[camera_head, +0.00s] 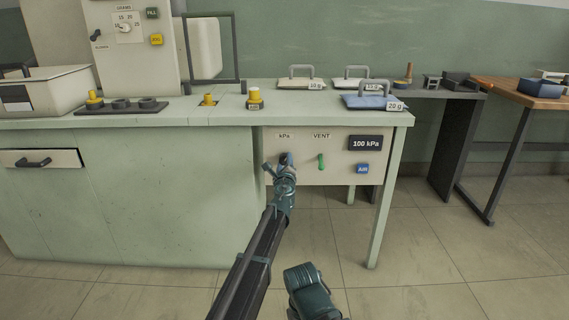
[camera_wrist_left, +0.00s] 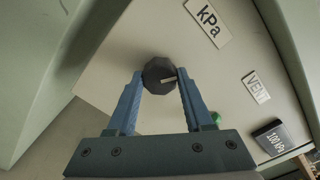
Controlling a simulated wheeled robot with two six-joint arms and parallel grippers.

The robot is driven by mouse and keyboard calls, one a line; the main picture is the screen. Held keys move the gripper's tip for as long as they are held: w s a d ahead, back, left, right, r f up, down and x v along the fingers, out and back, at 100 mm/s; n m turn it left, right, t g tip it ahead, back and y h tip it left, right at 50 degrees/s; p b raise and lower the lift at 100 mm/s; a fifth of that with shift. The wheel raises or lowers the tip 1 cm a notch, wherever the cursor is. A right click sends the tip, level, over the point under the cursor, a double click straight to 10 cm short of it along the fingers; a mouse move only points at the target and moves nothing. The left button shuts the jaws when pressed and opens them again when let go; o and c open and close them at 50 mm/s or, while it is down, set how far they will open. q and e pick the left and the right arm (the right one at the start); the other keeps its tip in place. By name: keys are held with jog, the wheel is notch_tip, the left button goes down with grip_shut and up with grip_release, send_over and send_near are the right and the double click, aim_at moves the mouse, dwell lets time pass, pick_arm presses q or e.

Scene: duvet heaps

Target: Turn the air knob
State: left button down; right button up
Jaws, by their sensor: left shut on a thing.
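The air knob is a dark, faceted knob (camera_wrist_left: 159,72) with a pale pointer mark, on the cream panel (camera_head: 308,176) under the kPa label (camera_wrist_left: 209,20). My left gripper (camera_wrist_left: 158,88) is shut on it, one blue finger on each side. In the head view the left gripper (camera_head: 282,166) reaches the panel from below and mostly hides the knob (camera_head: 286,156). The panel also carries a 100 kPa display (camera_head: 365,143) and a blue AIR tag (camera_head: 362,169). My right gripper's fingers do not show.
A green vent lever (camera_head: 320,161) sits just right of the knob. The floor in front is clear. A wooden table (camera_head: 522,92) stands at the right.

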pick_arm(q)
jog(key=m, duration=0.5)
jog(key=shift+s+m, duration=0.1)
jog(key=shift+m, duration=0.2)
jog(key=m, duration=0.4)
jog(key=shift+m, duration=0.4)
jog(key=shift+c, duration=1.5)
grip_release()
jog(key=s, duration=1.3)
jog(key=shift+s, duration=0.35)
